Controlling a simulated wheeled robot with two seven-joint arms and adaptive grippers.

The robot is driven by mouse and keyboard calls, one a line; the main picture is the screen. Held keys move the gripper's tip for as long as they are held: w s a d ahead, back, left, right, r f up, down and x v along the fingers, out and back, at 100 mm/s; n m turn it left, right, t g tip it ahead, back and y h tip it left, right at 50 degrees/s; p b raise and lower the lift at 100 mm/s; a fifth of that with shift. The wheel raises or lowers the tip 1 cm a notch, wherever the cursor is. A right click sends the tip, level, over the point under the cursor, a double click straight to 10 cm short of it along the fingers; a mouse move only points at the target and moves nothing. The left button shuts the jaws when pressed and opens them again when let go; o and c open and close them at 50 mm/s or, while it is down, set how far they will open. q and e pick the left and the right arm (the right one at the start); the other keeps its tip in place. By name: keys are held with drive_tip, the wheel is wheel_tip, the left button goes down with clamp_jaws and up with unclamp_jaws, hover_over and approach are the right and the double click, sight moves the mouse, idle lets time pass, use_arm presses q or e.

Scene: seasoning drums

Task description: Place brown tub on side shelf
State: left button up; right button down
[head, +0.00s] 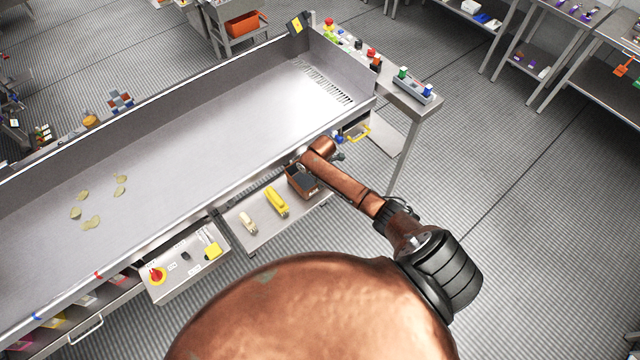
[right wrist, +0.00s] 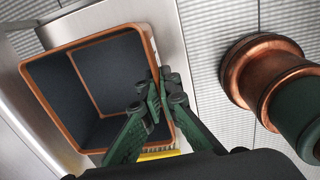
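The brown tub (head: 301,185), an open box with a dark inside and an orange-brown rim, is beside the conveyor's near side, over the side shelf (head: 262,234). I cannot tell whether it rests on the shelf. In the right wrist view, the tub (right wrist: 91,88) is tilted, with its opening facing the camera. My right gripper (right wrist: 160,84) has its green fingers close together at the tub's right wall, one on the inner side and one on the outer side, gripping the rim. In the head view, the right gripper (head: 334,156) is partly hidden by my arm. My left gripper is out of view.
A yellow-handled brush (head: 277,201) and a smaller pale one (head: 248,222) lie on the shelf left of the tub. A control box (head: 185,262) with a red button is further left. The conveyor trough (head: 190,140) runs behind, holding several chips. Open floor lies to the right.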

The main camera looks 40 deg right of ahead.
drive_tip(key=shift+f, duration=0.15)
drive_tip(key=c, duration=2.2)
unclamp_jaws()
drive_tip(key=shift+o, duration=0.2)
wheel_tip(320, 180, up, 12)
drive_tip(key=shift+s+r, duration=0.2)
drive_tip(key=shift+s, duration=0.15)
